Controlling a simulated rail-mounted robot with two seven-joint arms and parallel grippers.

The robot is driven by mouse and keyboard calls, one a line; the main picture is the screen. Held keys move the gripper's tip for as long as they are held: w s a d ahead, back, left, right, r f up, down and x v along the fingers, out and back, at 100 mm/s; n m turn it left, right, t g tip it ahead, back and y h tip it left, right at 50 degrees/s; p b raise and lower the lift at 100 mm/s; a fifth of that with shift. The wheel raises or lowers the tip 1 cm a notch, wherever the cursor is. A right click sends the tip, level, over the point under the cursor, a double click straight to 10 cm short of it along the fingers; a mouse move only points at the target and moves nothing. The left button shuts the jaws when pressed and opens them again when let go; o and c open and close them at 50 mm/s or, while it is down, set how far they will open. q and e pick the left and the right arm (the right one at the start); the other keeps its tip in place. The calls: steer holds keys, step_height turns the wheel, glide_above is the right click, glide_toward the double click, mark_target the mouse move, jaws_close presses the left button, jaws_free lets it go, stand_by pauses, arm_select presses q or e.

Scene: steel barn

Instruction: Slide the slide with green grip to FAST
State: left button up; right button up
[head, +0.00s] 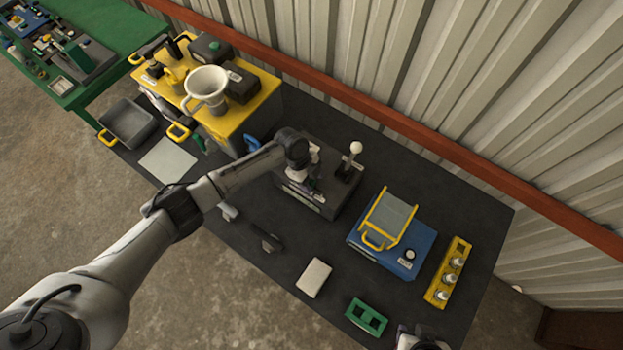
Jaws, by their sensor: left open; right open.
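A dark control box (345,193) stands on the black table. A lever with a white ball knob (355,148) rises from its right side. A green-edged label strip (306,198) runs along its front. My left gripper (312,182) points down over the left part of the box and hides much of its top. It is open; the small gap between its fingers is hard to make out. The green-gripped slide and the FAST mark cannot be made out; they may be behind the gripper. My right gripper (420,338) is open, only partly in view at the bottom edge, away from the box.
A blue box with a yellow-framed lid (385,225) stands right of the control box, beside a yellow rack (438,290). A white block (314,278) and green frame (366,317) lie in front. A yellow cabinet (235,122) with a white funnel (206,86) stands left.

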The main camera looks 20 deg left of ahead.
arm_select(q)
steer(key=shift+f, duration=0.3)
jaws_close()
stand_by(0.5)
